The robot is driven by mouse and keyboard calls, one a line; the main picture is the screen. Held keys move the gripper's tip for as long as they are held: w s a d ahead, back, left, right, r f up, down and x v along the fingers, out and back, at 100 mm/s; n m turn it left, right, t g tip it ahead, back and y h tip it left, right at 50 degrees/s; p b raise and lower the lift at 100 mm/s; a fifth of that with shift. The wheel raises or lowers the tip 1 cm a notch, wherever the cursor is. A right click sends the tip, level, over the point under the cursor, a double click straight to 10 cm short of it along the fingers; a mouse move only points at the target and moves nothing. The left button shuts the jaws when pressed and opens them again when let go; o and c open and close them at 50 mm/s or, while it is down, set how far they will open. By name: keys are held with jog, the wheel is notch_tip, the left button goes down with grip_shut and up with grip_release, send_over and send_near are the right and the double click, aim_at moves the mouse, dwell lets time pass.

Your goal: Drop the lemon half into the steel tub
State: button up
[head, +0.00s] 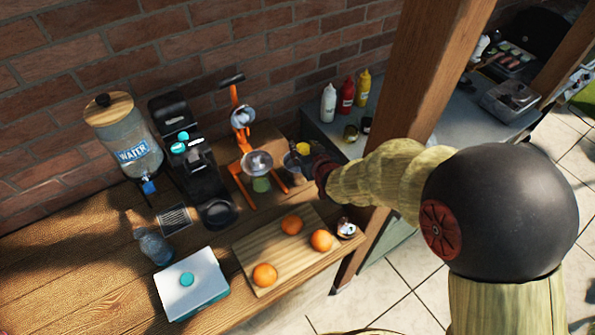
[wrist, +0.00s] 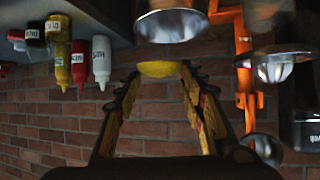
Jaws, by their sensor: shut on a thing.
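The lemon half (wrist: 160,69) is yellow and sits between the fingertips of my gripper (wrist: 162,76) in the wrist view. My gripper is shut on it. In the head view the lemon half (head: 303,148) shows just beyond my gripper (head: 312,162), which is partly hidden by my arm. The steel tub (head: 290,161) stands at the back of the wooden counter, right beside the lemon half in the picture. In the wrist view, which is upside down, the tub (wrist: 172,26) lies close past the lemon half. The tub's inside is hidden there.
An orange juicer press (head: 257,162) stands just left of the tub. A cutting board (head: 262,252) with three oranges lies in front. Sauce bottles (head: 347,95) stand on the grey counter behind. A wooden post (head: 430,75) rises to the right. A water dispenser (head: 122,135) is at left.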

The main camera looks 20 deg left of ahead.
jog(key=o, duration=1.3)
jog(key=v, duration=1.2)
jog(key=shift+d, duration=0.1)
